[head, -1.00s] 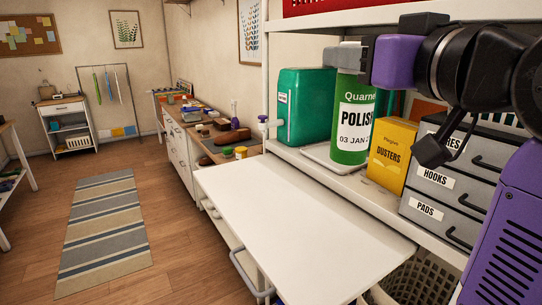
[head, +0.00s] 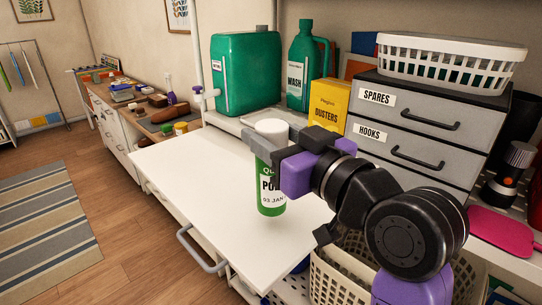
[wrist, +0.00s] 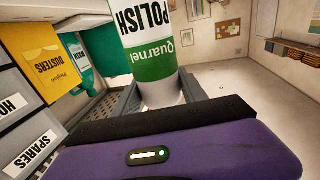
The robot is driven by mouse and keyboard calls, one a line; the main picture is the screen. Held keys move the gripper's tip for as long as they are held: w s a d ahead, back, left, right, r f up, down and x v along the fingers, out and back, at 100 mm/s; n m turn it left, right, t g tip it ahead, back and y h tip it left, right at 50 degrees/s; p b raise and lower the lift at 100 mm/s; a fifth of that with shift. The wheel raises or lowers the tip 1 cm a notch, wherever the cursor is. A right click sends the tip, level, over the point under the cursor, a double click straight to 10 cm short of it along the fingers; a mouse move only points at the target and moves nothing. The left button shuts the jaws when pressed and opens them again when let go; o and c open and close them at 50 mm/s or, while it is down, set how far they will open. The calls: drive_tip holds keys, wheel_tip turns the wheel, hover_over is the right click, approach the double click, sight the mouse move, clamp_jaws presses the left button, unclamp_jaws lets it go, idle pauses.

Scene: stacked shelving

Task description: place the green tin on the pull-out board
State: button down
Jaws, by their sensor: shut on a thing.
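The green tin (head: 271,200), with a white cap and a POLISH label, is upright in my gripper (head: 268,142). In the wrist view the tin (wrist: 148,30) appears upside down between the fingers. My gripper hides part of the tin's label in the head view.
On the shelf behind stand a green canister (head: 245,75), a green WASH bottle (head: 305,65), a yellow DUSTERS box (head: 328,104) and grey drawers (head: 425,125) with a white basket (head: 452,60) on top. The board's left part is clear. A metal handle (head: 195,250) runs along its front.

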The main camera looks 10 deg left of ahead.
drive_tip(key=shift+f, duration=2.1)
drive_tip(key=shift+f, duration=0.15)
drive_tip(key=c, duration=0.6)
unclamp_jaws()
drive_tip(key=shift+c, duration=0.2)
drive_tip(key=b+v, duration=0.1)
drive_tip(key=v, duration=1.1)
drive_tip(key=shift+b, duration=0.35)
